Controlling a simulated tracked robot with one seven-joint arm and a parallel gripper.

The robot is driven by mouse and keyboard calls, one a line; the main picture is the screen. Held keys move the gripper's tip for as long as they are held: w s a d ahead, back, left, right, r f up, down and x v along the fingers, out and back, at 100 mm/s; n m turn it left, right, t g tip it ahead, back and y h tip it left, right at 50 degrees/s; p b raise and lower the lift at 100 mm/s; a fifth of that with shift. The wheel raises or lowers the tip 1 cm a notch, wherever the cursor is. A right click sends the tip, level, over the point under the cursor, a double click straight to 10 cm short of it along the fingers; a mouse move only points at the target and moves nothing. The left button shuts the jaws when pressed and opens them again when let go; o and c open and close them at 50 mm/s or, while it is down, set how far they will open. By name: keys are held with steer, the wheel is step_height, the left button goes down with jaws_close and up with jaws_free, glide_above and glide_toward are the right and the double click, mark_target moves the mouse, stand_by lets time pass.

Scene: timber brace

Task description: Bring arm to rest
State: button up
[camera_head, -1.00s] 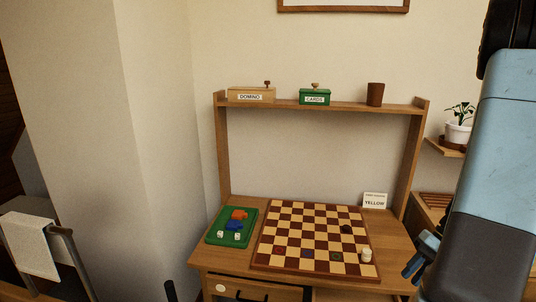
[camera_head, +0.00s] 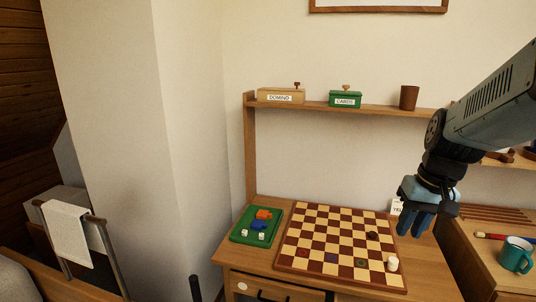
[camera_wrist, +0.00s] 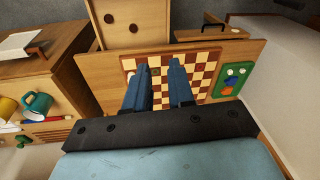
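My gripper (camera_head: 416,222) hangs at the end of my arm, in the air in front of the right side of the game desk (camera_head: 440,270). In the wrist view my two blue fingers (camera_wrist: 162,68) stand apart with a gap between them and hold nothing. The checkered board (camera_head: 335,245) lies on the desk, left of my gripper in the head view. A white piece (camera_head: 392,264) and a dark piece (camera_head: 372,236) stand on it. My gripper partly hides a small white card (camera_head: 397,206).
A green tray (camera_head: 242,236) with orange and blue pieces and dice lies left of the board. A shelf (camera_head: 380,109) above holds a domino box (camera_head: 281,96), a green cards box (camera_head: 345,99) and a brown cup (camera_head: 409,97). A teal mug (camera_head: 515,255) stands at right.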

steer(key=s+a+r+n+t+h, duration=0.1)
steer(key=s+a+r+t, duration=0.3)
steer(key=s+a+r, duration=0.2)
step_height(320, 180, up, 2)
steer(key=shift+s+a+r, duration=0.1)
steer(key=shift+s+a, duration=0.1)
steer(key=shift+a, duration=0.05)
